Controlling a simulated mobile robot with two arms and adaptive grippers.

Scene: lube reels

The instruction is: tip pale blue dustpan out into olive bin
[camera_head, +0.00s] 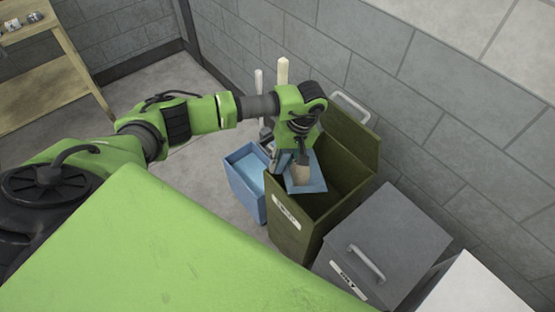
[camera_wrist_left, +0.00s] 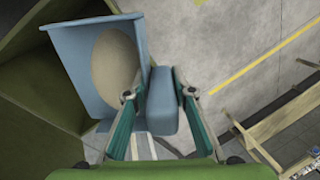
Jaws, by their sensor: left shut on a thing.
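My left gripper (camera_head: 303,158) is shut on the pale blue dustpan (camera_head: 316,182) and holds it over the opening of the olive bin (camera_head: 290,227). In the left wrist view the dustpan (camera_wrist_left: 75,50) lies to the left of the gripper (camera_wrist_left: 155,100), with a tan round patch of contents (camera_wrist_left: 115,60) on its pan. The same tan contents (camera_head: 302,174) show in the head view. The olive bin has its lid raised at the back and a white label in front. Its wall also shows in the left wrist view (camera_wrist_left: 30,95). My right gripper is not in view.
A blue bin (camera_head: 247,181) stands left of the olive bin, with upright handles behind it. A grey lidded bin (camera_head: 390,240) stands to the right. The block wall (camera_head: 440,110) runs close behind. A wooden table (camera_head: 50,70) is far left, with clear floor between.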

